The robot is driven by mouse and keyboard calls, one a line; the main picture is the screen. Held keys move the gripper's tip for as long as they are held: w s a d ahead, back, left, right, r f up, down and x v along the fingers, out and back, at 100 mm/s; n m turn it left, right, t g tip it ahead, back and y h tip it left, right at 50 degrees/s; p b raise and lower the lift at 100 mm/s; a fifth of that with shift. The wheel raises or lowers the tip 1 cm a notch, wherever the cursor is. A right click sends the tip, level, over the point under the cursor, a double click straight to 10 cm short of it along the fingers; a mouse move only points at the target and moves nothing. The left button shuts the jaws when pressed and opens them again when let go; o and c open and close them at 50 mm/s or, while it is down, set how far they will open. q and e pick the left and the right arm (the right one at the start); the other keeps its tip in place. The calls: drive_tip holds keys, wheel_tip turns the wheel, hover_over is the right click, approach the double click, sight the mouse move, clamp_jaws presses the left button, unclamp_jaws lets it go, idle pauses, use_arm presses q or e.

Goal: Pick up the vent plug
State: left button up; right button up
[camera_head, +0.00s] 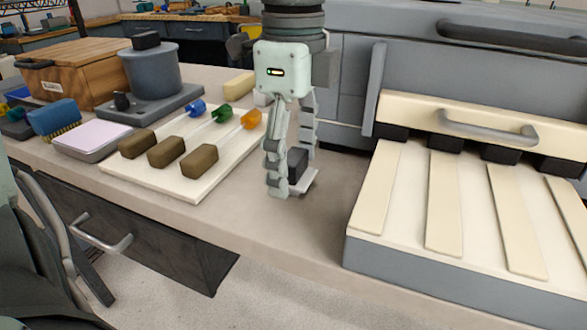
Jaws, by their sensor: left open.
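A small dark block on a light grey flat base, which I take to be the vent plug (298,165), stands on the bench between the white panel and the kiln-like box. My left gripper (291,172) points straight down over it, open, with one finger on the near left side and the other behind it to the right. The near finger partly covers the plug. I cannot tell whether either finger touches it. My right gripper is not in view.
A white panel (180,184) with brown blocks and glass rods with blue, green and orange ends lies left. A large slatted box (385,252) stands right. A grey pot (152,72), a wooden box (72,72) and a blue brush (53,117) are farther left.

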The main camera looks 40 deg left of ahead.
use_arm(q)
drive_tip(key=shift+c, duration=0.6)
drive_tip(key=c, duration=1.1)
drive_tip(key=shift+r, duration=0.1)
drive_tip(key=shift+c, duration=0.2)
